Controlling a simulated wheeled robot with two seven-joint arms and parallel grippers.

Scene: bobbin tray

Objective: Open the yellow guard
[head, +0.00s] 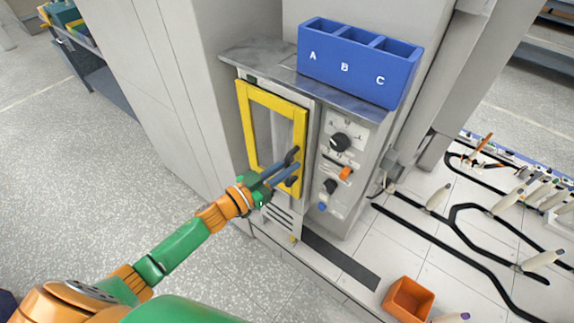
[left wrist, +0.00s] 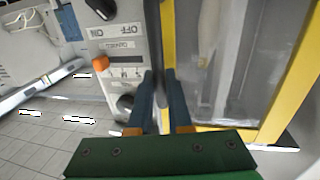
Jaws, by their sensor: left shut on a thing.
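The yellow guard (head: 275,99) is a rectangular frame around a clear pane on the front of the grey machine. It appears flat against the machine front, closed or nearly so. In the left wrist view its yellow frame (left wrist: 291,75) fills the right side. A dark handle (head: 291,182) sits at the guard's lower right edge. My left gripper (head: 290,162) reaches in from the lower left, with its blue fingers at the handle. In the left wrist view the fingers (left wrist: 160,78) are on either side of the dark handle, shut on it. My right gripper is not in view.
A control panel (head: 336,170) with black knobs and an orange switch (head: 345,174) stands just right of the guard. A blue bin marked A, B, C (head: 345,67) sits on top. An orange box (head: 408,299) is at the lower right. The floor left of the machine is clear.

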